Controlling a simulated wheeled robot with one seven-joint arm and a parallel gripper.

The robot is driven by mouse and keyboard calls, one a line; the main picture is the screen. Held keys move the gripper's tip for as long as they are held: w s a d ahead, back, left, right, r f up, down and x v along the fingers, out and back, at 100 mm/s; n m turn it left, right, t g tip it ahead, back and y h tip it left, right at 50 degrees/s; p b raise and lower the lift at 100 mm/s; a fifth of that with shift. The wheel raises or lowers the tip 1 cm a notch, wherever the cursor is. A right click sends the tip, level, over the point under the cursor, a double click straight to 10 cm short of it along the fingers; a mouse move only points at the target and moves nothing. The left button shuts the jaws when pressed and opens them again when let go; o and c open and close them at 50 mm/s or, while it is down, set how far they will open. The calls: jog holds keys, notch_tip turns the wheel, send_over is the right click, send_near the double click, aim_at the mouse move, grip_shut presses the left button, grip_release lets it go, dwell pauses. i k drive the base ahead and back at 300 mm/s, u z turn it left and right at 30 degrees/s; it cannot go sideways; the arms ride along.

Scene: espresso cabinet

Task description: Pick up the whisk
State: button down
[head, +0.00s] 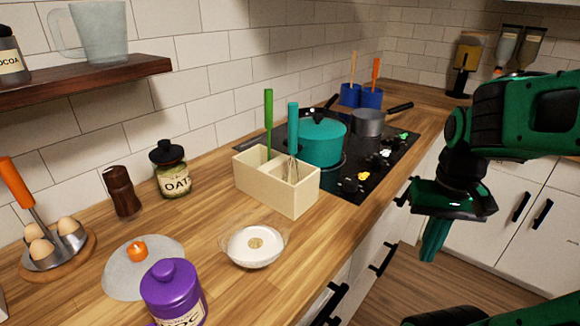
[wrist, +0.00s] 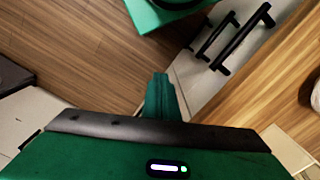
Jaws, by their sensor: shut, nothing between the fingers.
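The whisk (head: 293,130) has a teal handle and thin wires. It stands upright in the right compartment of a cream two-part utensil holder (head: 305,200) on the wooden counter. The lower part of its wires is hidden by the holder's wall. My gripper (head: 432,248) hangs in front of the counter, to the right of the holder and well apart from it, with its fingers pointing down. The fingers are together and empty. In the wrist view the shut fingers (wrist: 160,92) show over the floor beside the drawer fronts.
A green-handled utensil (head: 269,120) stands in the holder's left compartment. Behind are a teal pot (head: 322,143) and a saucepan (head: 368,122) on the black stove. A white bowl (head: 255,246) and a purple jar (head: 173,290) stand in front. Drawer handles (head: 383,260) jut from the cabinet.

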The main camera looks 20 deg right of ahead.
aim_at(292, 107)
jog(key=u, duration=1.55)
jog(key=k, duration=0.95)
jog(key=z, duration=1.1)
jog(key=i, duration=1)
